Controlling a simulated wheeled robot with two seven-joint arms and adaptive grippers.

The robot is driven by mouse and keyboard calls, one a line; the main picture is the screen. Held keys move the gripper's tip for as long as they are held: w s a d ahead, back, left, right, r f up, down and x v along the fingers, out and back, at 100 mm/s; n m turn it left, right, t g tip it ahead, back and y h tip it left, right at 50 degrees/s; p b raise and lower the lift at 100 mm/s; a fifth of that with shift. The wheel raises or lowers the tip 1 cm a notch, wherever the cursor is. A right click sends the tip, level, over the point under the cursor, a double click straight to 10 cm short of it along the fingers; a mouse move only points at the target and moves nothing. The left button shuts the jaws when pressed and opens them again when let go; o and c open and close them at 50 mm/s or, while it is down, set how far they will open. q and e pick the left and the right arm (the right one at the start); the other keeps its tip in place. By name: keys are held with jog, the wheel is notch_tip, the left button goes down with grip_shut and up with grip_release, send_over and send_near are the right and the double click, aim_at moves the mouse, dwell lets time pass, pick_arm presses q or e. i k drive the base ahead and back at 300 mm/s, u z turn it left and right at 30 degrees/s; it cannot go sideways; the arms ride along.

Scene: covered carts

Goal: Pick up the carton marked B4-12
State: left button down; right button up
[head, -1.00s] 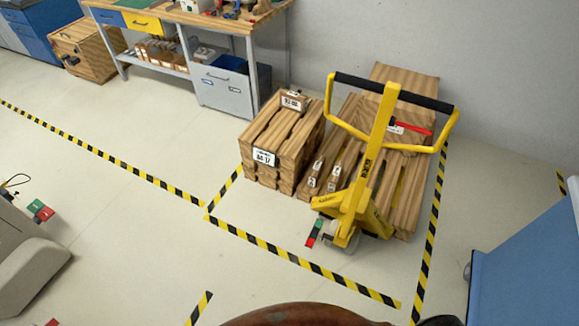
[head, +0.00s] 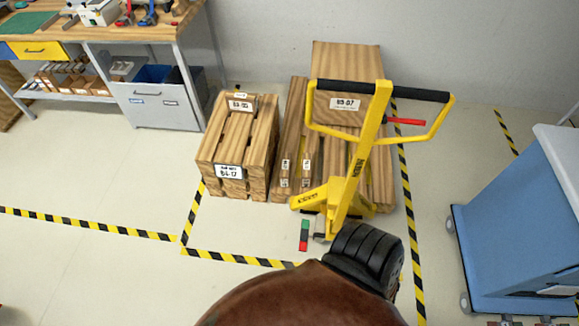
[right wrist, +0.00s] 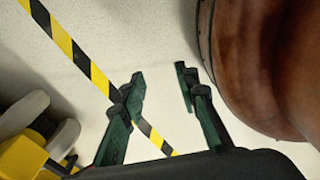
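I cannot find a carton that clearly reads B4-12. A wooden box (head: 345,108) on the pallet behind the yellow pallet jack carries a label that looks like B5-07. A small box (head: 241,101) on the left wooden stack has a label that looks like B3-05. The left wooden stack (head: 226,150) itself has a label that looks like B4-17. My right gripper (right wrist: 160,80) is open and empty in the right wrist view, its dark green fingers apart above the pale floor. It is not clearly seen in the head view. My left gripper is not in view.
A yellow pallet jack (head: 352,180) stands before the pallet. A blue cart (head: 515,235) on casters is at the right. A workbench (head: 115,30) with tools stands at the back left. Yellow-black tape (head: 225,256) marks the floor. The floor at left is clear.

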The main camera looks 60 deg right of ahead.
aim_at(306, 164)
jog(key=z, duration=0.2)
jog(key=i, duration=0.85)
jog(key=z, duration=0.4)
